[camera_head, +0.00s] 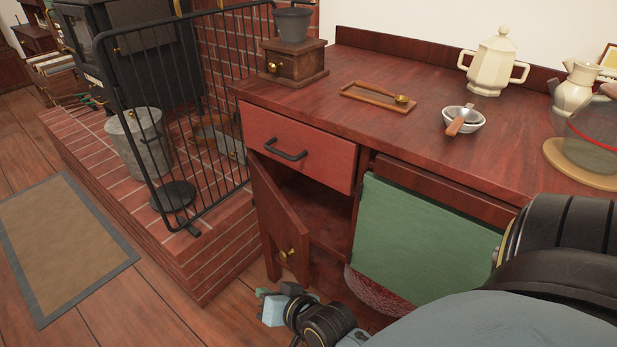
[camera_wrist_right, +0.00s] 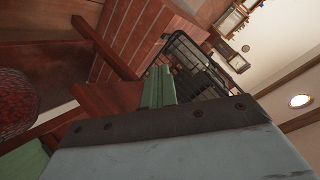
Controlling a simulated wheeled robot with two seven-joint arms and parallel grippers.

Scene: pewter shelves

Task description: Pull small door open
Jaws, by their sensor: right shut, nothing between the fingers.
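The small door (camera_head: 280,222) is below the red drawer in the wooden counter. It stands partly open, swung outward at an angle, and the dark inside of the cupboard shows to its right. A brass knob (camera_head: 288,252) sits low on its face. My right gripper (camera_head: 268,294) is shut and empty, just below and in front of the door's lower part, apart from the knob. Its green fingertips (camera_wrist_right: 158,86) show together in the right wrist view. My left gripper is in neither view.
The drawer (camera_head: 297,147) with a black handle is closed above the door. A green cloth (camera_head: 425,238) hangs to the right, with a round reddish container (camera_head: 378,288) below. A brick hearth (camera_head: 213,240) and black fire screen (camera_head: 180,120) stand left. Floor in front is open.

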